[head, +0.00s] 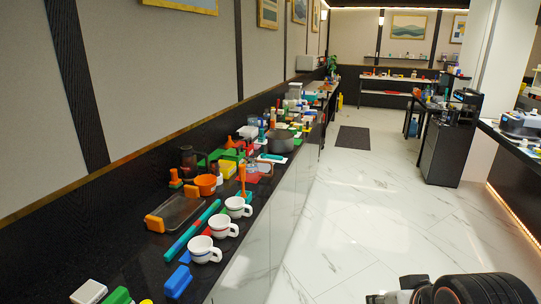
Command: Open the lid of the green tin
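I cannot single out the green tin with certainty. A green block-like thing (118,296) lies at the near left end of the long dark counter, cut by the bottom edge of the head view. Other green pieces (229,155) stand farther along the counter among crowded objects, too small to tell whether one is a tin with a lid. Part of my own body, black and ribbed with pale metal parts, shows at the bottom right over the floor, well apart from the counter. No gripper fingers can be made out.
Three white cups (205,250) stand along the counter's near edge. A blue piece (177,282), a glass tray with orange handles (178,212), an orange bowl (206,184) and a grey pot (281,141) also stand there. The marble floor (340,220) right of the counter is clear.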

